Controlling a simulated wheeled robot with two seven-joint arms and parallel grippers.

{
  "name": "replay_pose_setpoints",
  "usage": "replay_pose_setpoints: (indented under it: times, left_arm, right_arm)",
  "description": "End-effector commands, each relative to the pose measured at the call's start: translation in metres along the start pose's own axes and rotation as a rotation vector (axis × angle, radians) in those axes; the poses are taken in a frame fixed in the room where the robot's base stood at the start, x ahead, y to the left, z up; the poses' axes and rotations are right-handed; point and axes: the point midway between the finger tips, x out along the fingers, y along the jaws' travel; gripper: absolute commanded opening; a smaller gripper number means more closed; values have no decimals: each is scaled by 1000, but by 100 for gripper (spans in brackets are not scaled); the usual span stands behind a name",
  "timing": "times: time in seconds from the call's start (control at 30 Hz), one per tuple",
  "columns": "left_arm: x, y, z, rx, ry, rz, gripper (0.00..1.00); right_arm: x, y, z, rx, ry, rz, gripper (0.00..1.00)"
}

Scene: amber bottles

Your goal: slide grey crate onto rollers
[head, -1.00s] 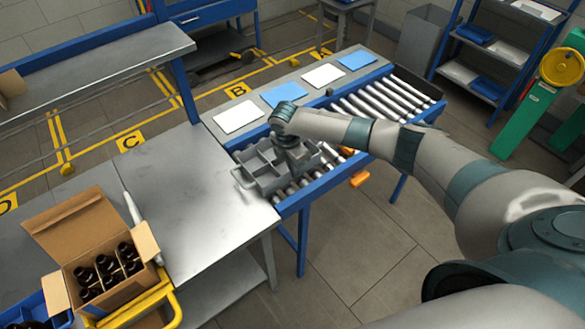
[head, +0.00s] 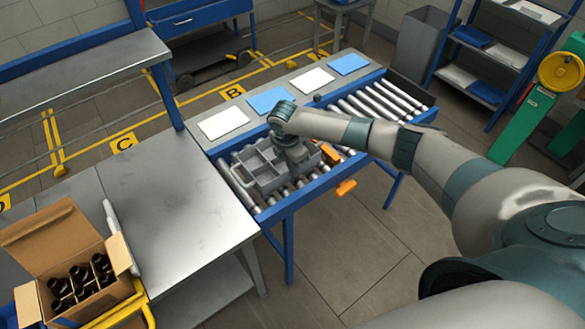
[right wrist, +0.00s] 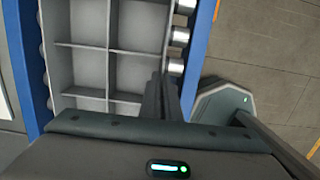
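The grey crate (head: 262,185), open and divided into compartments, sits on the rollers (head: 378,107) at the near-left end of the conveyor, beside the metal table. Its compartments look empty. My right gripper (head: 297,166) reaches down at the crate's right side. In the right wrist view the crate (right wrist: 108,48) lies ahead, and the two dark fingers (right wrist: 168,95) are close together at its side wall, shut on it. The fingertips are partly hidden in the head view. My left gripper is out of view.
Orange blocks (head: 346,187) sit at the conveyor's near side. Blue and white cards (head: 224,123) lie on the back ledge. A cardboard box (head: 60,245) of amber bottles stands at lower left.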

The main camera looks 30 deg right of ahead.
Motion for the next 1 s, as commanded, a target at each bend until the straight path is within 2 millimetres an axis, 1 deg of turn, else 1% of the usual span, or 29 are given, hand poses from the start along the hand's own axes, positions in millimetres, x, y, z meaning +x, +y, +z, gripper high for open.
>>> replay_pose_setpoints:
  times: [0.33, 0.43, 0.8, 1.0]
  left_arm:
    - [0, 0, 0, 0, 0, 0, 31]
    - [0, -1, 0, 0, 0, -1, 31]
    - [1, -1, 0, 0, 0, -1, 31]
    - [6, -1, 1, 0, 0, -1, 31]
  right_arm:
    - [-1, 0, 0, 1, 0, 1, 0]
    - [-1, 0, 0, 0, 0, 1, 24]
    - [-1, 0, 0, 0, 0, 1, 25]
    - [-12, 1, 1, 1, 0, 2, 25]
